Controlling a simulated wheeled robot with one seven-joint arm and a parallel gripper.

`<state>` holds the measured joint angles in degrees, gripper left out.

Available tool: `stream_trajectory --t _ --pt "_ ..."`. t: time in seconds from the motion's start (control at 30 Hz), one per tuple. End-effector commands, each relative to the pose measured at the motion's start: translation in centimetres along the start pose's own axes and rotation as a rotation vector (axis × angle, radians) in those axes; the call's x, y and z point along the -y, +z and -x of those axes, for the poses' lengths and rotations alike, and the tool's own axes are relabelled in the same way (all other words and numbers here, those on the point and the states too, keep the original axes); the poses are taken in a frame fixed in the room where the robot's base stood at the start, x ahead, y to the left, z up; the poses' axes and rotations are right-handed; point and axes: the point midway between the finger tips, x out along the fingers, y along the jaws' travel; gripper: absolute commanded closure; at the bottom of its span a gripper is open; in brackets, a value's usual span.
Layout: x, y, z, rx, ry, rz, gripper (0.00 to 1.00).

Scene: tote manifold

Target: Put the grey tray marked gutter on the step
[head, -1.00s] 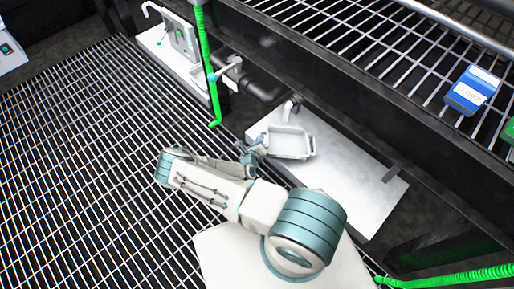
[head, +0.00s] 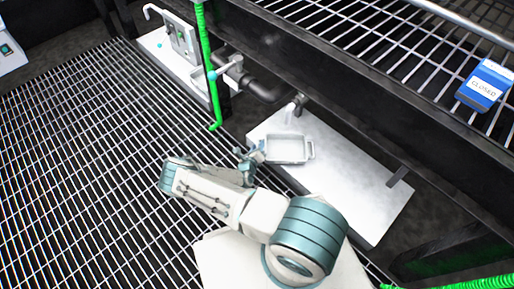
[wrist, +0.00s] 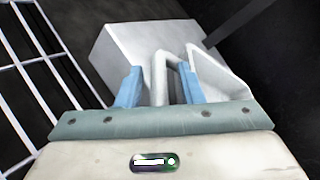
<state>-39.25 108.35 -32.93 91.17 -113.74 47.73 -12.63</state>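The grey tray (head: 287,149) is a shallow, pale rectangular tray with a loop handle at each end. It looks roughly level over the left part of the white step (head: 345,185); I cannot tell whether its whole base touches. No gutter marking is readable. My gripper (head: 255,157) is at the tray's left end. In the wrist view, the blue fingers of my gripper (wrist: 160,88) are apart, with the tray's near handle (wrist: 160,75) between them and a gap beside the left finger. The tray body (wrist: 222,78) shows beyond, partly hidden by the right finger.
A pipe with a pale spout (head: 298,103) stands just behind the tray. A green hose (head: 210,75) hangs to the left. A dark rack beam runs above the step's back edge. A blue box marked closed (head: 484,85) sits on the rack.

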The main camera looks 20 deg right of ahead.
Motion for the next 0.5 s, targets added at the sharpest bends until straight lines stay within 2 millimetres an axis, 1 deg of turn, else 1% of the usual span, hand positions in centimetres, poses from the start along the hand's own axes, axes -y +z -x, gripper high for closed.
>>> stream_trajectory --t 0.17,0.27,0.37,0.5 --pt "0.1 0.0 0.0 0.000 0.000 0.000 0.66" --pt "0.1 0.1 0.5 0.000 0.001 0.000 0.66" --pt "0.1 0.3 1.7 0.001 0.002 0.001 0.66" --pt "0.2 0.4 4.6 0.000 0.003 0.002 0.66"
